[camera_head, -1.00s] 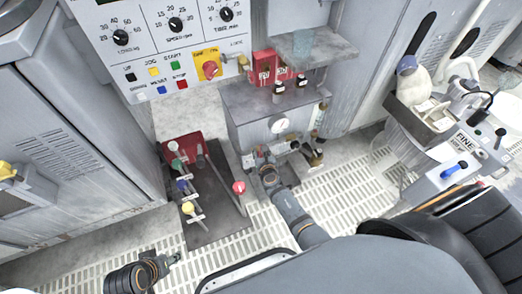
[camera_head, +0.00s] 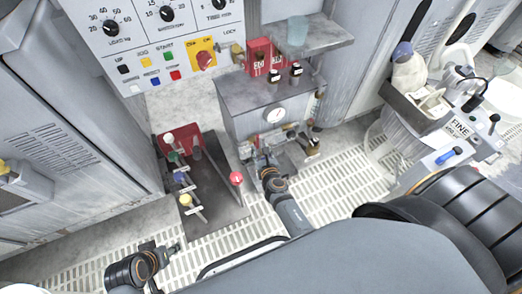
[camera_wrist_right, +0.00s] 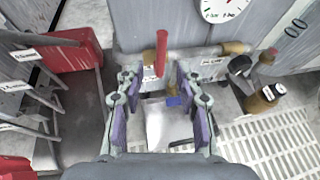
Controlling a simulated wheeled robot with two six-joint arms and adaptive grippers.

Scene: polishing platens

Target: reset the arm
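My right gripper (camera_head: 264,160) is in front of the grey cabinet with the gauge. In the right wrist view it (camera_wrist_right: 157,88) is open, its purple-padded fingers apart with nothing gripped between them. A red-handled lever (camera_wrist_right: 161,54) on a horizontal pipe (camera_wrist_right: 205,53) stands just beyond the fingertips; contact cannot be told. My left gripper (camera_head: 171,251) is low at the left over the floor grating, small and dark; its finger opening cannot be made out.
The grey cabinet (camera_head: 240,127) carries a round gauge (camera_head: 276,115). Left of my right gripper is a rack with coloured knobs (camera_head: 215,198), including a red knob (camera_head: 236,178). A control panel (camera_head: 145,45) is above. A FINE station (camera_head: 450,140) stands right. Floor grating (camera_head: 340,185) is open between.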

